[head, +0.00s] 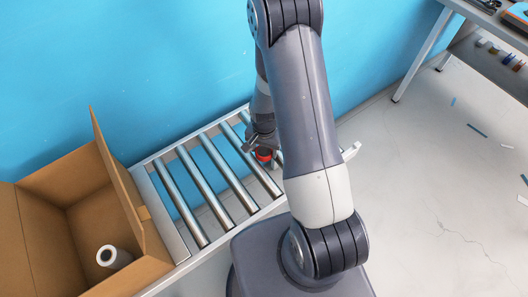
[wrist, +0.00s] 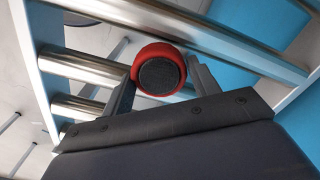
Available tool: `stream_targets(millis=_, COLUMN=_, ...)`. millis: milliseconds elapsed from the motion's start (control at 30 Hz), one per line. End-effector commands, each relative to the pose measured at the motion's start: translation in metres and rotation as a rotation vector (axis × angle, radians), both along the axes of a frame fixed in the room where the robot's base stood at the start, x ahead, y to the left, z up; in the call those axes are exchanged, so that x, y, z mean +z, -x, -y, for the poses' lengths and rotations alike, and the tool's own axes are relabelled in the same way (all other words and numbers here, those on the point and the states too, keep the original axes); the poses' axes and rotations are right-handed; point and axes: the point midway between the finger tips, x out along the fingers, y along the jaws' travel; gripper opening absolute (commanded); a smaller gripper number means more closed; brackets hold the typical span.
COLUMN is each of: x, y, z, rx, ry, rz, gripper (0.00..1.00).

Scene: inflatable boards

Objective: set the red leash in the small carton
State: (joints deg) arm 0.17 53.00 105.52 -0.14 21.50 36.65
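The red leash (wrist: 159,54), a round red coil with a dark centre, sits between the fingers of my gripper (wrist: 160,78) in the wrist view. The fingers touch it on both sides. In the head view the red leash (head: 264,154) shows at the tip of my gripper (head: 260,146), over the roller conveyor; any gap below it is hard to judge. An open brown carton (head: 145,222), the only carton in view, stands at the lower left, well left of my gripper. Its flaps are up.
A white roll (head: 112,257) lies inside the carton. The roller conveyor (head: 180,247) runs along the blue wall between carton and gripper, its rollers bare. A workbench (head: 424,50) stands at the upper right. Scraps lie on the floor at right.

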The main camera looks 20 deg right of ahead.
Motion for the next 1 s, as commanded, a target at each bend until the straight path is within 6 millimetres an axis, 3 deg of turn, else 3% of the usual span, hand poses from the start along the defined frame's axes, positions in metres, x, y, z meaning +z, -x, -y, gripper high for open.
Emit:
stream_targets(millis=367, x=0.000, y=0.000, z=0.000, rx=0.000, ry=0.000, rz=0.000, gripper=0.26)
stream_targets(millis=767, x=0.008, y=-0.001, z=0.000, rx=0.000, ry=0.000, rz=0.001, gripper=0.25)
stream_targets(millis=1000, x=0.038, y=-0.002, z=0.000, rx=0.000, ry=0.000, rz=0.005, gripper=0.25)
